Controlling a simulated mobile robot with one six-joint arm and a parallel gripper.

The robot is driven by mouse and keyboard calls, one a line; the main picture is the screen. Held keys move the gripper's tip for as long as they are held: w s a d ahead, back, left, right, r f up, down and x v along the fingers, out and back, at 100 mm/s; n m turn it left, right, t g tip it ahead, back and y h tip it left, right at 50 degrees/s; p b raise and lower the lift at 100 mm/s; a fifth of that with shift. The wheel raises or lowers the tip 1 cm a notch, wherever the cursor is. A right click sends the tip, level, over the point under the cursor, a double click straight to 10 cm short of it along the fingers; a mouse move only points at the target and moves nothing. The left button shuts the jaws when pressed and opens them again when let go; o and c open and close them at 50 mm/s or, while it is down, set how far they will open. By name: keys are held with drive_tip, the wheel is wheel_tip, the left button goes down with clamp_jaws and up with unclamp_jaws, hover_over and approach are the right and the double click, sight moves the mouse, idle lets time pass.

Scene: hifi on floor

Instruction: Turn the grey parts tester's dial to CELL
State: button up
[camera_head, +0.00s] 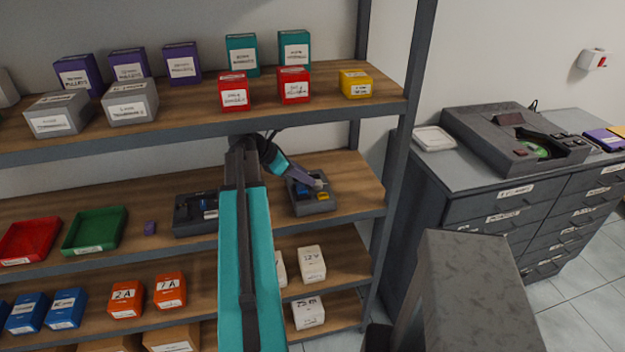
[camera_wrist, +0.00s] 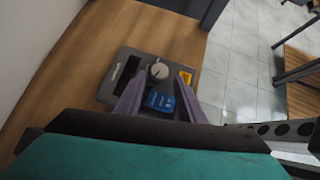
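The grey parts tester (camera_head: 318,207) lies on the middle shelf near its right end. In the wrist view its grey casing (camera_wrist: 113,84) carries a round light dial (camera_wrist: 158,71), a dark display, a yellow block (camera_wrist: 185,77) and a blue block (camera_wrist: 160,101). The dial's setting and its lettering are too small to read. My gripper (camera_head: 318,184) is over the tester, its purple fingers pointing at it. In the wrist view my gripper (camera_wrist: 160,82) is open, with the dial just beyond the fingertips and the blue block showing between the fingers.
The upper shelf (camera_head: 200,122) with boxes is close above my arm. A large grey machine (camera_head: 480,135) sits on the right cabinet.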

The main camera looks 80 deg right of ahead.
sight(317, 184)
drive_tip(key=shift+p+x, duration=0.65)
drive_tip(key=shift+x, duration=1.9)
drive_tip(key=c, duration=0.8)
